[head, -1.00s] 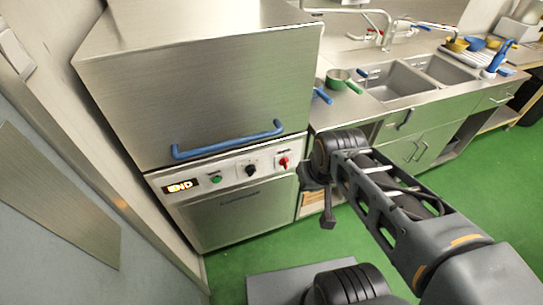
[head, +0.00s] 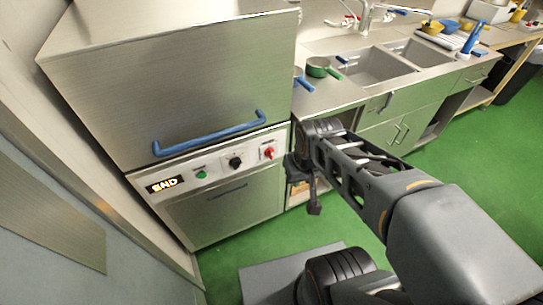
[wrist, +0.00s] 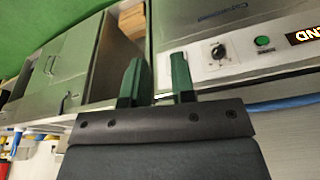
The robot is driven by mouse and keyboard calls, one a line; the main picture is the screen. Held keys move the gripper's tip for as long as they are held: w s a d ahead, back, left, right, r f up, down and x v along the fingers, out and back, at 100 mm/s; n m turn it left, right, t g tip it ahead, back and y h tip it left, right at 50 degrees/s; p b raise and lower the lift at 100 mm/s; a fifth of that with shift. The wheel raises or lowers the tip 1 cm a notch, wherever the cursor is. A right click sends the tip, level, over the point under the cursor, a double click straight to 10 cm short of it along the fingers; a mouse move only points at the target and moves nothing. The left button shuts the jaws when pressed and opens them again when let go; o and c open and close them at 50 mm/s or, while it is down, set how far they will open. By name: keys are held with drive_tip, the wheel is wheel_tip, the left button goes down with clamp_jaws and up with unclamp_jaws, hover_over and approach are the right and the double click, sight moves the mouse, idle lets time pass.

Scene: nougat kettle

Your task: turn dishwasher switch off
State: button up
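The dishwasher (head: 225,205) stands left of centre in the head view. Its white control strip carries a lit display reading END (head: 164,184), a green button (head: 201,174), a black knob (head: 235,162) and a red rotary switch (head: 268,153) at the right end. My gripper is just right of the strip, apart from the red switch in the head view. In the wrist view, which is upside down, its two green fingers (wrist: 157,78) are spread with nothing between them. The black knob (wrist: 218,51) and green button (wrist: 263,42) show there; the red switch does not, perhaps hidden behind a finger.
A blue handle (head: 210,138) runs across the dishwasher hood above the strip. To the right is a counter with a green pan (head: 319,67), sinks (head: 378,66) and cabinets (head: 395,128). A grey wall stands close on the left. Green floor is open at right.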

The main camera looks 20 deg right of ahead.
drive_tip(key=shift+o, duration=1.3)
drive_tip(key=w+d+f+g+b, duration=0.1)
drive_tip(key=d+f+g+b, duration=0.1)
drive_tip(key=f, duration=1.2)
drive_tip(key=shift+w+d+g, duration=0.2)
drive_tip(key=shift+d+g, duration=0.1)
drive_tip(key=shift+d, duration=0.45)
drive_tip(key=n+t+y+b, duration=0.3)
drive_tip(key=t+b, duration=0.3)
drive_tip(key=t, duration=1.2)
approach(272, 154)
drive_tip(key=w, duration=0.3)
drive_tip(key=w+a, duration=0.1)
drive_tip(key=w, duration=0.6)
drive_tip(key=shift+w+a, duration=0.4)
clamp_jaws()
